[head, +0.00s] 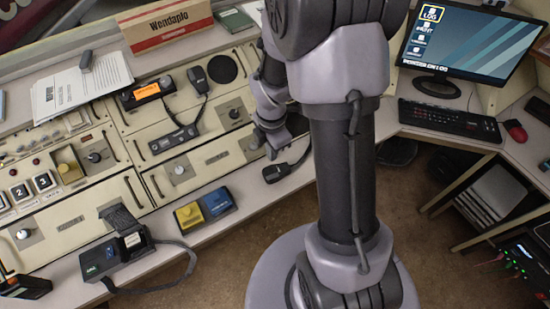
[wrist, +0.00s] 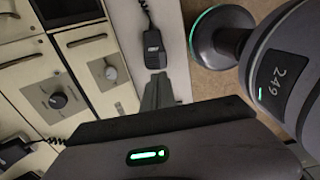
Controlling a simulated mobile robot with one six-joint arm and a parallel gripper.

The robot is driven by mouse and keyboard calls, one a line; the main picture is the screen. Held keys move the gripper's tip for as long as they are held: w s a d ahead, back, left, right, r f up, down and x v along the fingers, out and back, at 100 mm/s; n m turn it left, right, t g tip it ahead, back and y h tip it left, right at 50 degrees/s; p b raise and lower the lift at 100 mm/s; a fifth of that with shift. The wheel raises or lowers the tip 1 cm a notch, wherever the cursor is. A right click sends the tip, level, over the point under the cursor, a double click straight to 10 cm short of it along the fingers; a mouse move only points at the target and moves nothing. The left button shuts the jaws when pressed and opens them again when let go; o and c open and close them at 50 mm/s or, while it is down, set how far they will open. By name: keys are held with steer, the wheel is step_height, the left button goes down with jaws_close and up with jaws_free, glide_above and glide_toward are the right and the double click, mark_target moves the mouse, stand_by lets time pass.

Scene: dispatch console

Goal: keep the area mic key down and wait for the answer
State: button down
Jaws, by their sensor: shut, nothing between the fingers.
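A black hand mic (head: 275,173) lies on the pale front ledge of the console, with its cord running off to the right. It also shows in the wrist view (wrist: 152,47), just beyond my fingertips. My gripper (head: 271,153) points down close to this mic. Its fingers (wrist: 158,80) are shut and empty, their tips at the mic's near end. I cannot tell whether they touch it or whether its key is pressed. A second hand mic (head: 196,78) lies farther back beside a radio with an orange display (head: 146,94). No label tells which is the area mic.
A yellow box (head: 188,216) and a blue box (head: 217,203) sit on the ledge to the left. A dark device with a cable (head: 110,256) stands farther left. A monitor (head: 460,42) and keyboard (head: 450,120) are on the right desk. Knobbed panels (wrist: 57,100) lie left of my gripper.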

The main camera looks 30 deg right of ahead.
step_height(320, 180, up, 3)
steer(key=shift+d+p, duration=0.1)
steer(key=shift+p, duration=0.25)
steer(key=s+a+r+m+t+b, duration=0.15)
steer(key=a+r+m, duration=0.25)
steer(key=r+m, duration=0.4)
steer(key=s+a+r+m+t+y, duration=0.1)
steer(key=s+a+r+m+t, duration=0.1)
steer(key=s+a+r+m, duration=0.2)
steer(key=s+a+r+m+t+y+b, duration=0.1)
steer(key=s+a+r+m, duration=0.3)
steer(key=s+r+m, duration=0.4)
steer(key=m+t, duration=0.1)
steer(key=m, duration=0.1)
steer(key=shift+s+a+m, duration=0.15)
steer(key=shift+s+m, duration=0.05)
steer(key=shift+m, duration=0.2)
steer(key=shift+r, duration=0.1)
stand_by(2.0)
